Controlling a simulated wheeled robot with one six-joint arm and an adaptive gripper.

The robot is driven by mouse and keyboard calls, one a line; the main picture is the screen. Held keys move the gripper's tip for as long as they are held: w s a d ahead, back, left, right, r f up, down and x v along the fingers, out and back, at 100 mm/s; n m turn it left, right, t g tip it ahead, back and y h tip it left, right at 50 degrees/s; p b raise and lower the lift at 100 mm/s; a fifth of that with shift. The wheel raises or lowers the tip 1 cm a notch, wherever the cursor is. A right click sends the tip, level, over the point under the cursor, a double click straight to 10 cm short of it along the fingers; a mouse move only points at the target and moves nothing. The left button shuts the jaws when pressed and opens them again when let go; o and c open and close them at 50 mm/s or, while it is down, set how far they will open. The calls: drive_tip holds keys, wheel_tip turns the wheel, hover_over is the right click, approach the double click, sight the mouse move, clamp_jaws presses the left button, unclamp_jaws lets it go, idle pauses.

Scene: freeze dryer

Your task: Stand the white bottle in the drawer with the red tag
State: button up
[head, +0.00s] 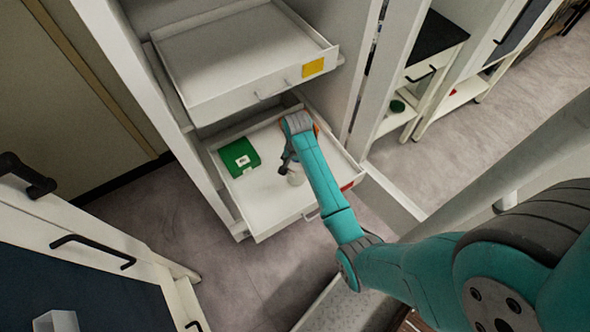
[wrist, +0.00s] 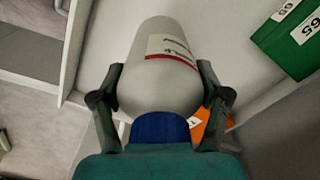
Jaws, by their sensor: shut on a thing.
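The white bottle (wrist: 163,75) has a blue cap (wrist: 160,128) and a label with a red line. My gripper (wrist: 158,95) is shut on it, one finger on each side of the body near the cap. In the head view the gripper (head: 287,160) is over the lower drawer (head: 262,222), and the bottle (head: 295,177) shows just below it, partly hidden by my arm. This drawer is pulled out and carries the red tag (head: 347,186) at its front right. I cannot tell whether the bottle's base touches the drawer floor.
A green box (head: 239,158) with a white label lies at the drawer's left. An orange thing (wrist: 213,124) is partly hidden behind the gripper. Above, an empty open drawer (head: 235,50) has a yellow tag (head: 313,67). The lower drawer's front left floor is clear.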

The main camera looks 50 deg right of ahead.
drive_tip(key=shift+f, duration=2.1)
drive_tip(key=o, duration=1.6)
drive_tip(key=shift+f, duration=0.15)
